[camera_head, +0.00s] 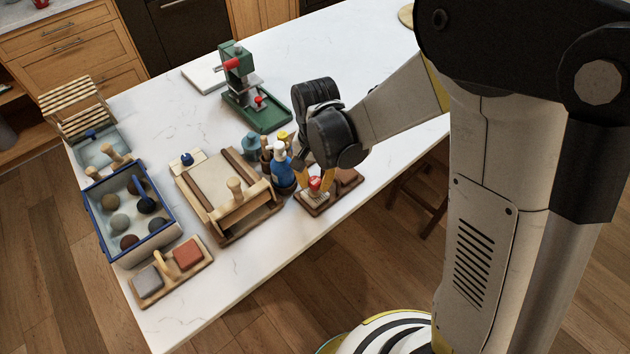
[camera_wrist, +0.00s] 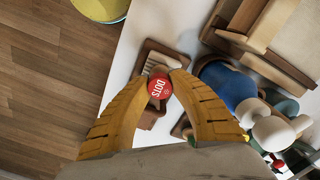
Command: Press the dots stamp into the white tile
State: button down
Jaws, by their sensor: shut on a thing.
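My gripper (camera_head: 316,176) is shut on the dots stamp (camera_head: 315,183), between its yellow fingers. In the wrist view the gripper (camera_wrist: 162,78) shows around the stamp's round red top (camera_wrist: 159,88), which is marked DOTS. The white tile (camera_wrist: 158,60) sits in a brown wooden tray (camera_wrist: 147,45) under the stamp and is partly hidden by it. The stamp looks upright over this tile. I cannot tell whether its face touches the tile. In the head view the tray (camera_head: 316,211) lies near the table's front edge, and the tile is mostly hidden.
A blue bottle (camera_head: 281,168) and a tool pot stand close to the left of my gripper. A wooden slab frame (camera_head: 205,200) with a roller lies farther left. A green press (camera_head: 262,115) stands behind. The blue-rimmed crate (camera_head: 120,250) holds several balls. The table's right back is clear.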

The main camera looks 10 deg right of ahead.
jog(key=shift+r+p, duration=2.15)
jog(key=shift+r, duration=0.9)
jog(key=shift+f, duration=0.15)
notch_tip(320, 180, down, 5)
jog(key=b, duration=0.4)
jog(key=shift+f+b, duration=0.45)
jog(key=shift+b, duration=0.35)
jog(key=shift+r, duration=0.15)
jog(key=shift+r+p, duration=2.2)
jog(key=shift+r, duration=0.75)
